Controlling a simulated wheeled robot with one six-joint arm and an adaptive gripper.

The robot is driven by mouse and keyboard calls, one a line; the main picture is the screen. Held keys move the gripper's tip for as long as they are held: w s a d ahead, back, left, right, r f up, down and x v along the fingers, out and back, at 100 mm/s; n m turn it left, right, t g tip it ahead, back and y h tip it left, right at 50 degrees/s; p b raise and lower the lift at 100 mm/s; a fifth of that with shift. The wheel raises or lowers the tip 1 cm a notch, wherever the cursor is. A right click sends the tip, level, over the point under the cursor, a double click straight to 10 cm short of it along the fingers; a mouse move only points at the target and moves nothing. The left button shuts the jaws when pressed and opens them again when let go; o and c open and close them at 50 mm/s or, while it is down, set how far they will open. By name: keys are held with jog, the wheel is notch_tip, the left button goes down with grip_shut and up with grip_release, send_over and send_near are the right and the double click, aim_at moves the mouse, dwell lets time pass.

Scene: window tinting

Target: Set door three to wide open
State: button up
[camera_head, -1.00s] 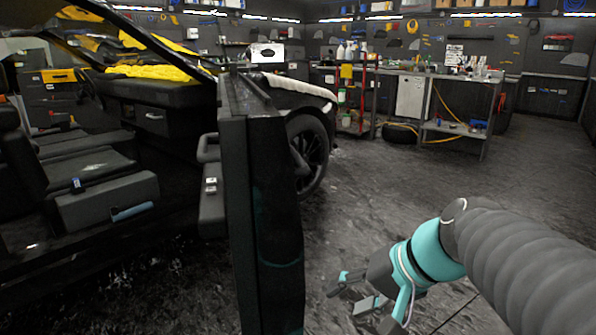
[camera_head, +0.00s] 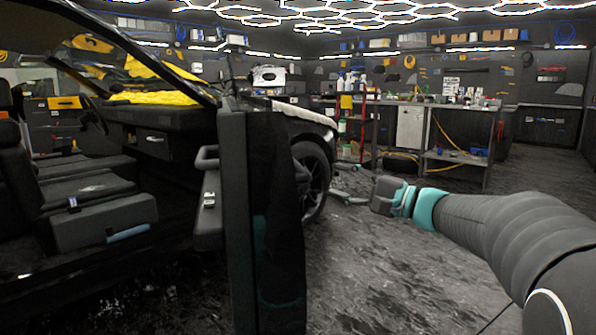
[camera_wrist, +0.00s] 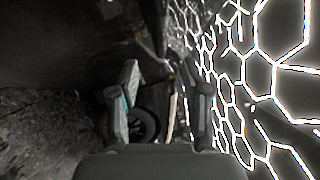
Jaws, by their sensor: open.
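A dark car door (camera_head: 262,225) stands swung out from the car body and shows nearly edge-on in the head view. Its inner panel, with a grab handle and switches (camera_head: 209,195), faces left toward the seats. No number shows on it. My gripper (camera_head: 350,196) is to the right of the door, near the front wheel and apart from the door in the picture. It is open and empty. In the wrist view my two fingers (camera_wrist: 163,78) are spread, with a wheel visible beyond them. The door's outer face is mostly hidden.
The car's front wheel (camera_head: 312,182) is behind the door. A workbench (camera_head: 460,157) with bottles and a yellow hose stands at the back right. The floor (camera_head: 400,270) right of the door is clear. Hexagonal ceiling lights (camera_wrist: 258,75) fill the right of the wrist view.

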aim_at(298, 168)
jog(key=x, duration=1.1)
jog(key=shift+f, duration=0.1)
grip_shut()
